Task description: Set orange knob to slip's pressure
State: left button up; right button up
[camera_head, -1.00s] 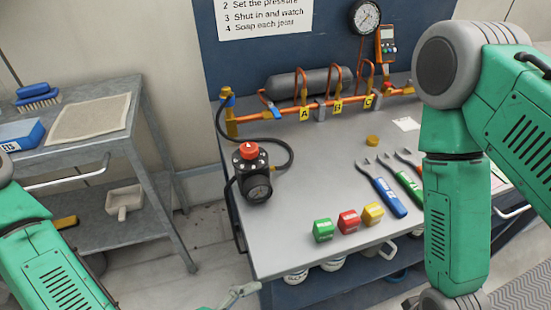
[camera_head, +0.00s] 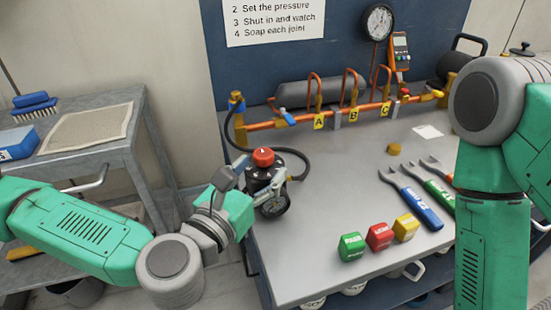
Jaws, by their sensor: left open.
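The orange knob (camera_head: 263,157) sits on top of a black regulator (camera_head: 258,180) with a round gauge (camera_head: 275,204), at the left side of the grey bench. My left gripper (camera_head: 262,184) is open at the regulator, its fingers reaching beside the body just below the knob. Whether the fingers touch it I cannot tell. A white slip (camera_head: 428,131) lies at the right of the bench; its writing is too small to read. My right arm stands at the right edge, and its gripper is out of view.
Green (camera_head: 351,246), red (camera_head: 379,236) and yellow (camera_head: 406,227) blocks lie near the front edge. Wrenches (camera_head: 415,200) lie to the right. A copper pipe manifold (camera_head: 335,118) runs along the back. A black hose (camera_head: 299,157) curves behind the regulator. A grey cart (camera_head: 75,160) stands left.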

aim_at(259, 163)
pick_arm(q)
jog(key=w, duration=0.1)
jog(key=w+a, duration=0.1)
jog(key=w, duration=0.1)
jog(key=shift+w+a, duration=0.3)
jog(key=shift+w, duration=0.35)
jog(key=d, duration=0.3)
jog(key=shift+w+f, duration=0.1)
jog(key=shift+w, duration=0.2)
jog(key=shift+d, duration=0.3)
jog(key=c, duration=0.4)
jog(key=shift+a, duration=0.4)
jog(key=c, duration=0.6)
jog(key=shift+w+a+f, duration=0.1)
jog(key=shift+a+f, duration=0.05)
jog(key=shift+a, duration=0.35)
grip_shut()
jog(key=shift+s+d, duration=0.2)
jog(key=shift+d, duration=0.05)
pick_arm(e)
jog(key=shift+a+f, duration=0.1)
jog(key=shift+a, duration=0.55)
